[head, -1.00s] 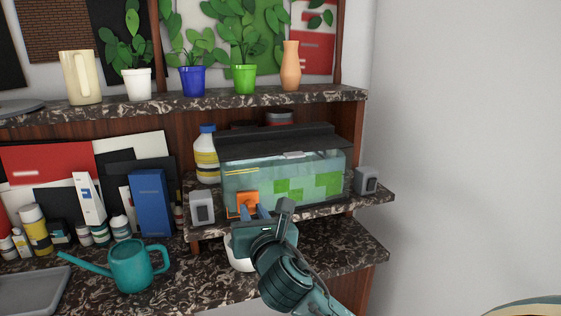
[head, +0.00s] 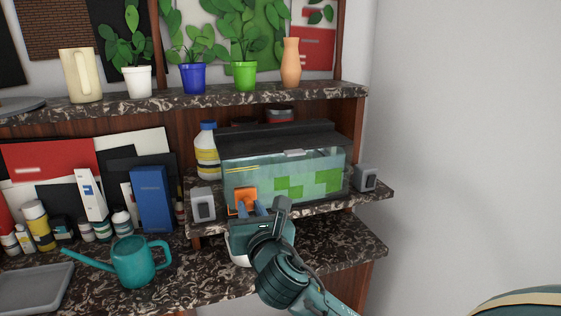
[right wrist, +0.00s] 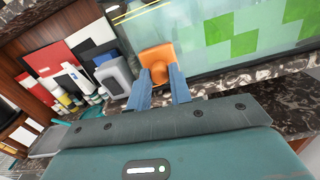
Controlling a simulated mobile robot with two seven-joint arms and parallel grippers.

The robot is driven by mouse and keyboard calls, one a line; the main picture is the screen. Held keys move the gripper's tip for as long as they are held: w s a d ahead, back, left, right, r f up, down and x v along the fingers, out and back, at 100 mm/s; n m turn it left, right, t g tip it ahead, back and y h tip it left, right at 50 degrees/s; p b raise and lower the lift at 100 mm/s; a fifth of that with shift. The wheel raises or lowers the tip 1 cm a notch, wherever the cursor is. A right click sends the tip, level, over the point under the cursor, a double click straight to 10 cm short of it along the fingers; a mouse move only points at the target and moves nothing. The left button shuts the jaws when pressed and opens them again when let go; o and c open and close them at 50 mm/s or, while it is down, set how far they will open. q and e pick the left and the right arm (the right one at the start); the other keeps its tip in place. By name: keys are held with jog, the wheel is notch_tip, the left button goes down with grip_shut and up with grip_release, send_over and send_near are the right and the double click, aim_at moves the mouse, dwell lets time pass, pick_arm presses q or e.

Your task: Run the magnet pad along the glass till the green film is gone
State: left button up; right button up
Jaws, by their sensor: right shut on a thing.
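The orange magnet pad (head: 243,196) is at the lower left of the front glass of the fish tank (head: 240,178). My right gripper (head: 253,209) is shut on the pad; in the right wrist view the pad (right wrist: 158,57) sits between the two blue fingertips (right wrist: 160,76) against or very near the glass. Square patches of green film (head: 322,182) cover the middle and right of the glass, to the right of the pad. They also show in the right wrist view (right wrist: 243,42). My left gripper is in neither current view.
A teal watering can (head: 134,262) is on the lower counter. The glass right of the pad is unobstructed.

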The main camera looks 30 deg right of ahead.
jog(key=shift+s+d+p, duration=0.25)
jog(key=shift+d+p, duration=0.05)
jog(key=shift+d, duration=0.8)
jog(key=shift+s+d+p, duration=0.15)
jog(key=shift+s+d, duration=0.05)
jog(key=shift+d, duration=0.55)
jog(key=shift+s+d+p, duration=0.15)
jog(key=shift+d, duration=0.6)
jog(key=shift+s+d, duration=0.2)
jog(key=shift+d, duration=0.5)
jog(key=shift+s+d, duration=0.15)
jog(key=shift+d, duration=0.55)
jog(key=shift+s+d+p, duration=0.15)
jog(key=shift+s+d, duration=0.05)
jog(key=shift+d, duration=0.55)
jog(key=shift+s+d+p, duration=0.15)
jog(key=shift+d, duration=0.6)
jog(key=shift+s+d, duration=0.25)
jog(key=shift+d, duration=0.7)
jog(key=shift+s+d, duration=0.2)
jog(key=shift+d, duration=0.8)
jog(key=shift+s+d, duration=0.25)
jog(key=shift+d, duration=0.85)
